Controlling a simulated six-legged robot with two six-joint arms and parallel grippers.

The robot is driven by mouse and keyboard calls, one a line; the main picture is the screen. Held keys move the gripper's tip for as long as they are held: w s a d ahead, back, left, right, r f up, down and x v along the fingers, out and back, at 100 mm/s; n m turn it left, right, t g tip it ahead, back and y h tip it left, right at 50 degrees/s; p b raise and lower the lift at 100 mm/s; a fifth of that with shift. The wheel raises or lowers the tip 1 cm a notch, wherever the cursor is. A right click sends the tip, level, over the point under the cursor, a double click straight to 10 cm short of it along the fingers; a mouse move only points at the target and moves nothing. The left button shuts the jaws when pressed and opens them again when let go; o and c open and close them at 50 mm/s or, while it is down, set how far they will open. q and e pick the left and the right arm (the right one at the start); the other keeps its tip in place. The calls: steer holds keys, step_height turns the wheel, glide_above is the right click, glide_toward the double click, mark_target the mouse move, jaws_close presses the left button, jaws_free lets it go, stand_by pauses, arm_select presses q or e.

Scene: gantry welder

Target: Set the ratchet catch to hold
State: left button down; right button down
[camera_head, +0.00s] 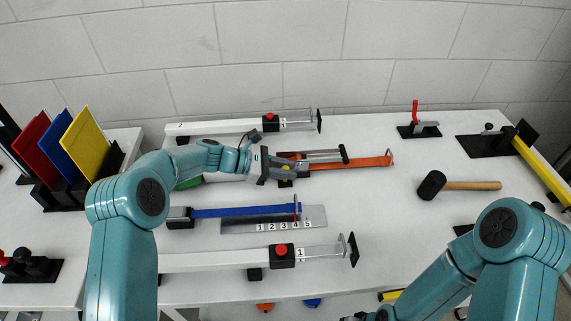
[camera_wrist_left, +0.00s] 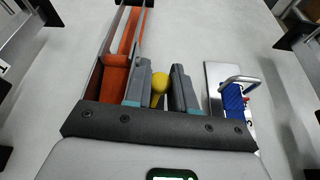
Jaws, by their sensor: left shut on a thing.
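The ratchet (camera_head: 318,155) with an orange strap (camera_head: 350,163) lies at the middle back of the white table. Its metal frame and a bar with a black end show behind my left gripper. My left gripper (camera_head: 287,169) reaches in from the left, at the ratchet's left end. In the left wrist view, its fingers (camera_wrist_left: 160,88) are closed around a small yellow knob (camera_wrist_left: 159,82), the ratchet's catch. The orange strap (camera_wrist_left: 116,75) and side plates lie just left of the fingers. My right gripper (camera_head: 372,316) is only partly in view at the bottom edge; its fingertips cannot be made out.
A blue strap (camera_head: 240,211) with a numbered plate (camera_head: 268,226) lies in front of the ratchet. White rail units (camera_head: 220,128) lie behind and in front. A black mallet (camera_head: 432,187) lies right. Coloured panels (camera_head: 84,142) stand left.

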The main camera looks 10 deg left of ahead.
arm_select(q)
steer(key=shift+w, duration=0.15)
stand_by(0.3)
steer(key=c, duration=1)
jaws_free()
